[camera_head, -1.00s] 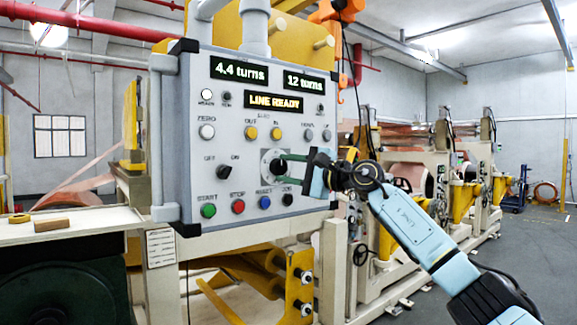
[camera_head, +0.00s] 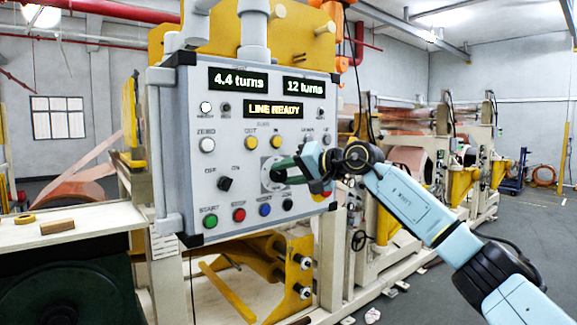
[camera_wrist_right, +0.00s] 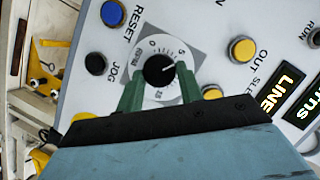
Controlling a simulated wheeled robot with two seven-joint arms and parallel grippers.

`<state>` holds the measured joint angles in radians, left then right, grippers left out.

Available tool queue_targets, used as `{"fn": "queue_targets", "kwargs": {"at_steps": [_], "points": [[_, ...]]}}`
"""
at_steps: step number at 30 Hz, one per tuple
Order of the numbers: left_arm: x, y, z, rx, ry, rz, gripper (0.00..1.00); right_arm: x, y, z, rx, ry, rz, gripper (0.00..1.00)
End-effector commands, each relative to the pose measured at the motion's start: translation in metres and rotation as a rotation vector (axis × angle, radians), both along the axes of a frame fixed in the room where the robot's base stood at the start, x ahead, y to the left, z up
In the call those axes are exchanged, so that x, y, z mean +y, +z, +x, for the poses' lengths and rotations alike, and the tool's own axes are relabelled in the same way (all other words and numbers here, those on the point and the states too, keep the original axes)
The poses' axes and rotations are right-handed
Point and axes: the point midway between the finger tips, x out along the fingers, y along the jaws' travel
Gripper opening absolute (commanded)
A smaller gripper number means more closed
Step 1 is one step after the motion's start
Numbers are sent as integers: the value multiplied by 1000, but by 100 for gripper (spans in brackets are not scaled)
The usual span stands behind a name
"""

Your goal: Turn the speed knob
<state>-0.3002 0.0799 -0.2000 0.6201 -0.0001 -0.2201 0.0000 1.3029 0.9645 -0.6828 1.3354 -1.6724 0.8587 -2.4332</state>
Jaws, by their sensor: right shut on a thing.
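The speed knob is a round black knob (camera_wrist_right: 158,70) with a white pointer line, on a square light plate with a numbered dial (camera_wrist_right: 152,95). My right gripper (camera_wrist_right: 160,85) has its two green fingers on either side of the knob and is shut on it. In the head view the right gripper (camera_head: 285,168) reaches the panel from the right and hides much of the knob. The grey control panel (camera_head: 180,120) shows "4.4 turns", "12 turns" and "LINE READY". My left gripper is not in view.
Close around the knob are yellow buttons (camera_head: 251,142), a blue button (camera_head: 265,209), a black jog button (camera_head: 287,204) and a black off/on switch (camera_head: 225,184). A bench (camera_head: 90,222) with a wooden block (camera_head: 57,226) stands at the left.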

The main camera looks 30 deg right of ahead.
Motion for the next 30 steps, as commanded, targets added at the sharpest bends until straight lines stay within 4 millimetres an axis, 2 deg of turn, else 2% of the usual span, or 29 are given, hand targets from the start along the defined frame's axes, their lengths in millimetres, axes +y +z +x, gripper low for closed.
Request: {"fn": "queue_targets", "kwargs": {"at_steps": [3,12,29,30], "points": [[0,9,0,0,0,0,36,0,3,0,-7,-1,-79,14],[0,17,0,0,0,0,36,1,3,0,-17,-1,-198,14],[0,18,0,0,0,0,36,2,2,0,-19,-1,-227,14],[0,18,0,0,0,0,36,2,2,0,-19,-1,-227,39]]}}
